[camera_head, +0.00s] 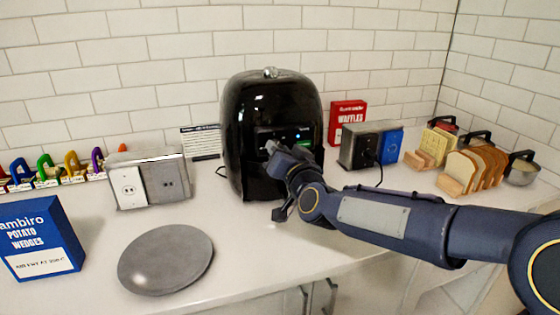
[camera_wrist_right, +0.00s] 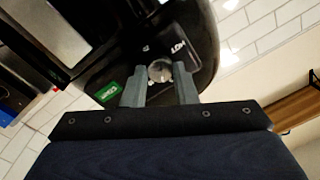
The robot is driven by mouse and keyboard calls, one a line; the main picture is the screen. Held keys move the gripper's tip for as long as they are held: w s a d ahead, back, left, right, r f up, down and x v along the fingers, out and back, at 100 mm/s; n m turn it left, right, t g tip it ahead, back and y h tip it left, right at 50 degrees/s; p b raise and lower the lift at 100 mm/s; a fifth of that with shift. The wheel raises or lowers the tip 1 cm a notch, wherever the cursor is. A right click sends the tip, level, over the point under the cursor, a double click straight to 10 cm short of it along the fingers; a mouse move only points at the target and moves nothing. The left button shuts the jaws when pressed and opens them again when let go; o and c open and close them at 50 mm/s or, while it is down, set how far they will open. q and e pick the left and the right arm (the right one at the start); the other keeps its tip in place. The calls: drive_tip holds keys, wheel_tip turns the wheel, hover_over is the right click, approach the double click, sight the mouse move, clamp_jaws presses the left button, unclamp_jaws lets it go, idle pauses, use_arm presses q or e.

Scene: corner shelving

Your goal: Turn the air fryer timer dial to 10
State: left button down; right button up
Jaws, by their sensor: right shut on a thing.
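The air fryer (camera_head: 262,108) is a glossy black rounded appliance standing on the counter, with a small lit panel on its front. In the right wrist view, the air fryer (camera_wrist_right: 205,20) fills the top, with a green label and a round silver timer dial (camera_wrist_right: 160,71). My right gripper (camera_head: 270,150) reaches the front of the air fryer. In the wrist view my right gripper (camera_wrist_right: 160,80) has its two fingers on either side of the dial, shut on it. The dial's setting is too small to read. My left gripper is not in view.
A grey plate (camera_head: 166,260) and a blue potato wedges box (camera_head: 38,237) lie to the left. An outlet box (camera_head: 150,180) stands behind the plate. A red waffles box (camera_head: 346,120), another outlet box (camera_head: 366,146) and bread slices (camera_head: 478,166) are on the right.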

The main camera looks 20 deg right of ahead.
drive_tip(key=shift+f+m+b, duration=0.1)
drive_tip(key=shift+m+b, duration=2.55)
drive_tip(key=shift+m, duration=1.45)
drive_tip(key=shift+m+h, duration=0.3)
drive_tip(key=o, duration=1)
drive_tip(key=s, duration=0.7)
drive_tip(key=shift+s+d+f, duration=0.2)
drive_tip(key=shift+s, duration=0.2)
drive_tip(key=shift+f, duration=0.1)
